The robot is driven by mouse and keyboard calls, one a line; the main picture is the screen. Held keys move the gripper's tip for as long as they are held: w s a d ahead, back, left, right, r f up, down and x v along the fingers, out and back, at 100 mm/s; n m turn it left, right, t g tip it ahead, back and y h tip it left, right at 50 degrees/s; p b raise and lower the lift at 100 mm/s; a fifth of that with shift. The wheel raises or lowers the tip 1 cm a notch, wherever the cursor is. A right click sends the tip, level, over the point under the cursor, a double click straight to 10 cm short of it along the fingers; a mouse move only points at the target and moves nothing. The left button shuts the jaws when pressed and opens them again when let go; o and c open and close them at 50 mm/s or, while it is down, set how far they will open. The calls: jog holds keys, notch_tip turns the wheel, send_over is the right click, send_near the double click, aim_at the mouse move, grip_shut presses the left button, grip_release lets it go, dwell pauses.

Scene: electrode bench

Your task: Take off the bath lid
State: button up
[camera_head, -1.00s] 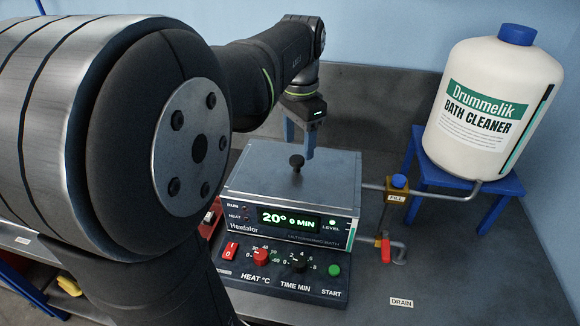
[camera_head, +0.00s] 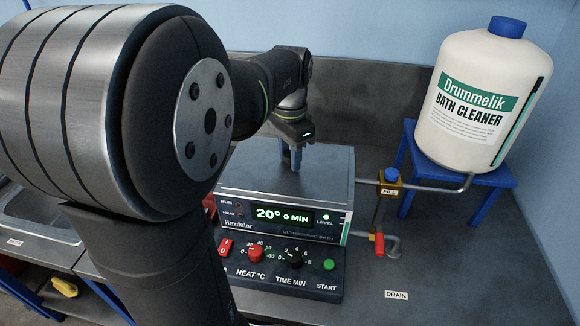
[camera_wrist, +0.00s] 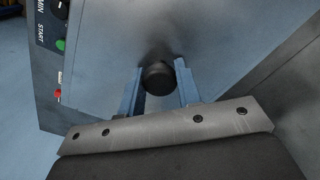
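The bath lid (camera_head: 250,178) is a flat grey plate on top of the ultrasonic bath (camera_head: 330,222). In the wrist view the lid (camera_wrist: 115,50) fills the upper middle, with its round black knob (camera_wrist: 158,76) standing up from it. My gripper (camera_head: 290,165) is pointed down at the middle of the lid. In the wrist view its two blue fingers (camera_wrist: 159,85) stand on either side of the knob, close against it. The knob is hidden by the gripper in the head view. The lid sits flat on the bath.
The control panel (camera_head: 285,268) is in front of the bath. At right are a fill valve (camera_head: 390,182), a red-handled drain valve (camera_head: 378,243) and a white cleaner jug (camera_head: 480,95) on a blue stand (camera_head: 480,182). A sink (camera_head: 38,215) is at left. The front right bench is clear.

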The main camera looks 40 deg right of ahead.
grip_shut()
jog(key=shift+r, duration=0.1)
jog(key=shift+r, duration=0.55)
notch_tip(320, 180, up, 3)
jog(key=shift+f, duration=0.1)
jog(key=s+d+r, duration=0.2)
jog(key=s+r, duration=0.8)
jog(key=s, duration=0.1)
jog(key=shift+s+d+r, duration=0.15)
jog(key=shift+d+r, duration=0.1)
jog(key=shift+d, duration=0.05)
